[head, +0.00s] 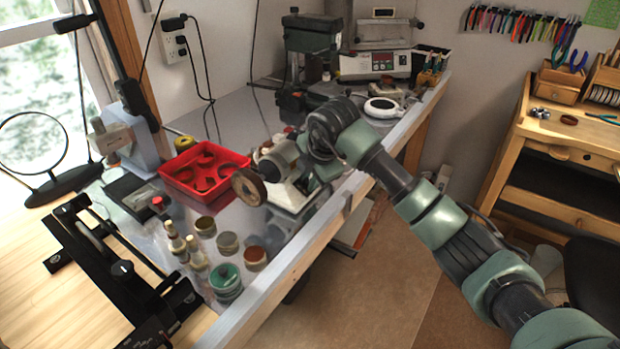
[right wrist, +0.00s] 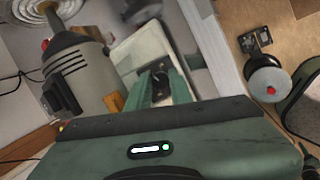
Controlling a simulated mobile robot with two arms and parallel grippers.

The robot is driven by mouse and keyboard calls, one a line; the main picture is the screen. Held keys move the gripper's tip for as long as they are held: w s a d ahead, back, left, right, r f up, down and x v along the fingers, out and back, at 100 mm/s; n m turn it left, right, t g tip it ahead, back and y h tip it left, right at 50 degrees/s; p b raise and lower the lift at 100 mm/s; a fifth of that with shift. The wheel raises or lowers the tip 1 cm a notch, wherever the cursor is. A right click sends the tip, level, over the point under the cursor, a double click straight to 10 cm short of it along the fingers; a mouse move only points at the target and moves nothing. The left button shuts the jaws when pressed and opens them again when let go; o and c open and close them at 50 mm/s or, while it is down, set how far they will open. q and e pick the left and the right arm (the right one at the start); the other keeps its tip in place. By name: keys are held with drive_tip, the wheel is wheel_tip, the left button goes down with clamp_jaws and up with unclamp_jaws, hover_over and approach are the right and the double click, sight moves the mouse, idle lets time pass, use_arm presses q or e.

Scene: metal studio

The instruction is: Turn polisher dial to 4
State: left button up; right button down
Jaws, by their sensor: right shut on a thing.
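The polisher (head: 277,157) stands on the metal bench, with a cream and grey motor body, a brown buffing wheel (head: 249,187) on its left and a pale base. In the right wrist view its grey motor (right wrist: 82,75) is at upper left and its pale base (right wrist: 150,48) at upper middle. My right gripper (head: 308,183) is low at the right side of the polisher, at its base. In the right wrist view its green fingers (right wrist: 161,84) are closed around a small dark part, which seems to be the dial. The dial's numbers and pointer cannot be read. My left gripper is out of view.
A red tray (head: 205,171) lies left of the polisher. Small bottles (head: 178,243) and round tins (head: 227,277) stand nearer on the bench. A drill press (head: 307,45) and a scale-like device (head: 375,65) stand behind. The bench edge runs beneath my right arm.

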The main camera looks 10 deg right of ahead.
drive_tip(key=c, duration=1.5)
unclamp_jaws()
drive_tip(key=shift+o, duration=1.1)
drive_tip(key=shift+s+d+r, duration=0.1)
drive_tip(key=shift+d+r, duration=0.05)
